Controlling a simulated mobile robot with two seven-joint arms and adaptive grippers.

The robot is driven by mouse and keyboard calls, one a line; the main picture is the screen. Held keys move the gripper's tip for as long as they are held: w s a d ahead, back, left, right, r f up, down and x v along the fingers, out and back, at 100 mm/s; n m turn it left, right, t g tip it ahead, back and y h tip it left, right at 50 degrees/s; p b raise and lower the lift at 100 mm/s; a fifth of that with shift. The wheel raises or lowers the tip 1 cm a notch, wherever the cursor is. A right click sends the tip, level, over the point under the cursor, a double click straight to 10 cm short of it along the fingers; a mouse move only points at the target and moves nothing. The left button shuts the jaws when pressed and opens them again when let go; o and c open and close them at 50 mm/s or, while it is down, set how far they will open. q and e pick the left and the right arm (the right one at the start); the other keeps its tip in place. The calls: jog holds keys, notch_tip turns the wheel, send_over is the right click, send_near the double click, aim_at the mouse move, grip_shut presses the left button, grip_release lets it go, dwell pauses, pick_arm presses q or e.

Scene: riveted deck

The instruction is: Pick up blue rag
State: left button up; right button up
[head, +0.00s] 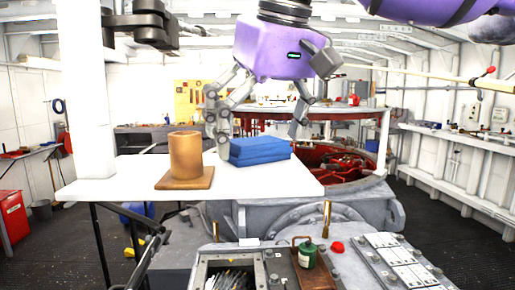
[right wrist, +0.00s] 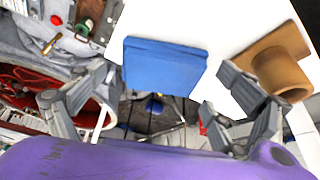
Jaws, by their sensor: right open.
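The blue rag (head: 260,151) is a folded, layered block lying on the white tabletop (head: 115,175) near its right edge. In the right wrist view the rag (right wrist: 163,66) lies ahead, between the fingers' directions. My right gripper (head: 258,130) is open and empty, pointing down over the far side of the rag. In the head view one finger is left of the rag and the other is by its right end. In the right wrist view the open fingers (right wrist: 165,78) spread wider than the rag. I cannot tell whether they touch it.
A brown cylinder (head: 185,155) stands on a square brown base (head: 203,183) just left of the rag, close to my gripper's left finger. A green-topped lantern-like item (head: 308,255) stands on a lower console in front. Bare tabletop lies left of the cylinder.

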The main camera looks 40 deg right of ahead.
aim_at(252, 138)
jog(key=shift+c, duration=0.5)
jog(key=c, duration=1.2)
jog(key=shift+c, duration=0.2)
jog(key=shift+w+r, duration=0.1)
jog(key=shift+r, duration=0.4)
notch_tip(252, 138, up, 3)
jog(key=shift+a+f, duration=0.1)
jog(key=shift+f, duration=0.05)
jog(key=s+a+r, duration=0.9)
jog(key=s, duration=0.1)
jog(key=shift+s+r, duration=0.15)
jog(key=shift+s, duration=0.2)
